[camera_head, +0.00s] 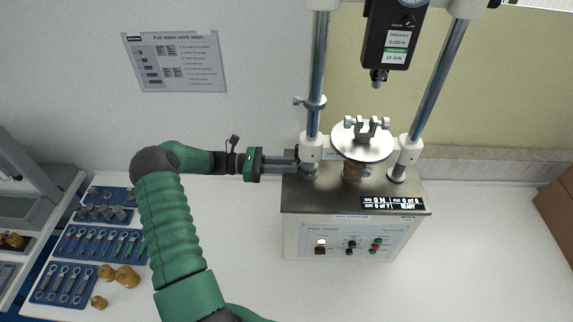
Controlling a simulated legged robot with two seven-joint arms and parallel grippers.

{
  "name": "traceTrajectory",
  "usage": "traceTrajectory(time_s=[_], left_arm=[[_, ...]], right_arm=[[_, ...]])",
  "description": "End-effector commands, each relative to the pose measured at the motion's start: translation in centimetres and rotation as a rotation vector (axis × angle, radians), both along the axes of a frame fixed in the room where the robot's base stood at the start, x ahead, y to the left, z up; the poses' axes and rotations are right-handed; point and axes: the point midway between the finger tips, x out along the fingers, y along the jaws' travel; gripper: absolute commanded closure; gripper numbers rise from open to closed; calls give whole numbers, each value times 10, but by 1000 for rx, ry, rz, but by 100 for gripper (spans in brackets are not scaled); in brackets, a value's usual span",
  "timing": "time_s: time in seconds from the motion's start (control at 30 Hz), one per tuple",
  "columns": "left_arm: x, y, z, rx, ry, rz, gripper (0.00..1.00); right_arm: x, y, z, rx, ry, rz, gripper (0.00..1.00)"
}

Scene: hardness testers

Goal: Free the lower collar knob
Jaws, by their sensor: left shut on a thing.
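The test stand (340,235) has two steel columns. On its left column a grey upper collar (315,103) has a side knob pointing left. Lower on that column sits a white collar block (311,150), with a grey lower collar (310,170) near the base top. My left gripper (297,166) reaches in level from the left, its fingers at the foot of the left column. It is shut on the lower collar knob, which is mostly hidden between the fingers. My right gripper is not in view.
A round plate (362,140) with a clamp stands between the columns, below a black force gauge (393,35). Blue trays (100,243) with tools lie on the bench at left. A brown box (560,205) stands at far right. The bench right of the stand is clear.

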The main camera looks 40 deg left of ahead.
Motion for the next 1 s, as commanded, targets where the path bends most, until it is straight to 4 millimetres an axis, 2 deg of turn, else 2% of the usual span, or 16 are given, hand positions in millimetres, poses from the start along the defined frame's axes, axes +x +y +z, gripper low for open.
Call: traceTrajectory(time_s=[0.2,0.23,0.37,0.73,0.87,1.0], left_arm=[[1,0,1,0,-3,1,100],[1,-1,1,0,-3,1,77],[1,0,1,1,-2,0,60],[-4,4,-2,2,-2,2,59],[-18,22,-6,4,-2,4,59],[-43,54,-9,4,-3,5,59]], right_arm=[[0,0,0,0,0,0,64],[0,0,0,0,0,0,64],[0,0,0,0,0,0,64],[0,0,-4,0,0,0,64],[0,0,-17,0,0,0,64],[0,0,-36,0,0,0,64]])
